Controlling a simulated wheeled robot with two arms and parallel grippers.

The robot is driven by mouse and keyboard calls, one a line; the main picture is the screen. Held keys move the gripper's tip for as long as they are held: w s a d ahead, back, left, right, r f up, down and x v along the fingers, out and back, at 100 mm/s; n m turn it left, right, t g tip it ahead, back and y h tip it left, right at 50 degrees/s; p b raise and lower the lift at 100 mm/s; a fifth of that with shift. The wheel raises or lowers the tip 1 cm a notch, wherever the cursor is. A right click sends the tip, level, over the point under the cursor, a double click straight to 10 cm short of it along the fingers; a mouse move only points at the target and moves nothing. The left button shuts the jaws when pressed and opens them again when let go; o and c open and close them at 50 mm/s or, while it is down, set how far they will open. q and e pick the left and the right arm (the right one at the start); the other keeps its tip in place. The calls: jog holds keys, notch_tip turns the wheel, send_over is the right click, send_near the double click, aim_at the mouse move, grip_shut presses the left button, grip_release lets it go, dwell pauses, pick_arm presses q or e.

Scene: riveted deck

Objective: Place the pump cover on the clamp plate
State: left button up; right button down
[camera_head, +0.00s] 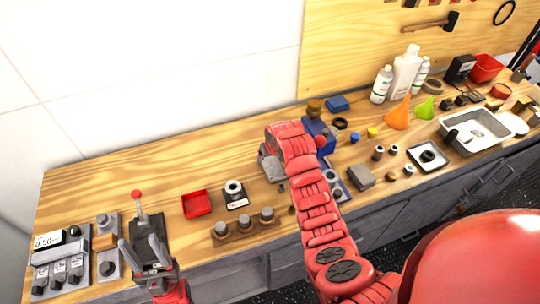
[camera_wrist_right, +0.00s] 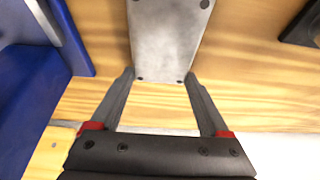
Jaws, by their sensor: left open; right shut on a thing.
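My right gripper (camera_wrist_right: 159,75) is shut on a grey metal block with small holes at its corners (camera_wrist_right: 165,38), which I take to be the pump cover. In the head view, a grey piece (camera_head: 269,168) shows beside my red right forearm, which hides the fingers. My left gripper (camera_head: 138,241) is open and empty at the front left of the bench. It is in front of a dark plate (camera_head: 149,224) with a red-knobbed lever, possibly the clamp plate; the fingers partly cover it.
A red tray (camera_head: 197,204), a small dark-based part (camera_head: 236,196) and a wooden block with grey pegs (camera_head: 243,229) stand between my arms. Gauge blocks and a display (camera_head: 60,250) fill the left end. Bottles (camera_head: 405,72), funnels and a metal basin (camera_head: 473,131) crowd the right.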

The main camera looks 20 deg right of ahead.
jog(key=shift+f, duration=0.1)
grip_release()
